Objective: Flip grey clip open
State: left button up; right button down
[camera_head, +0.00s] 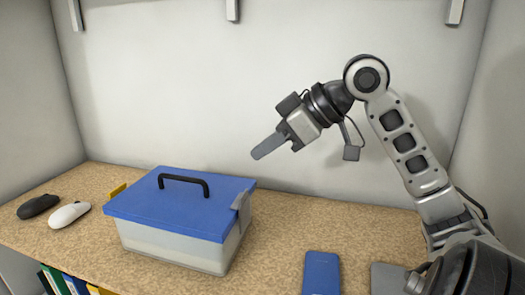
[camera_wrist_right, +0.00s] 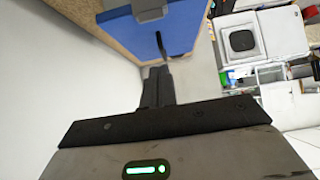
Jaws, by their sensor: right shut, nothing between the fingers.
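A box with a blue lid (camera_head: 140,208) and a clear body (camera_head: 175,248) stands on the shelf; its black handle is upright. The grey clip (camera_head: 241,212) is on the right end of the box, at the lid's edge. In the right wrist view the blue lid (camera_wrist_right: 188,25) and the grey clip (camera_wrist_right: 149,8) show at the top. My right gripper (camera_head: 262,150) is shut and empty, above and to the right of the lid and apart from it. Its dark fingers also show in the wrist view (camera_wrist_right: 158,85). My left gripper is out of view.
A yellow piece (camera_head: 117,190) shows at the left end of the box. A black mouse (camera_head: 38,206) and a white mouse (camera_head: 69,214) lie to the left. A blue phone-like object (camera_head: 321,273) lies front right. Walls enclose the shelf; the space behind the box is clear.

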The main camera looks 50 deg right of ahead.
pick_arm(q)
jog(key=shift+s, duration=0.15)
pick_arm(e)
jog(key=shift+r, duration=0.1)
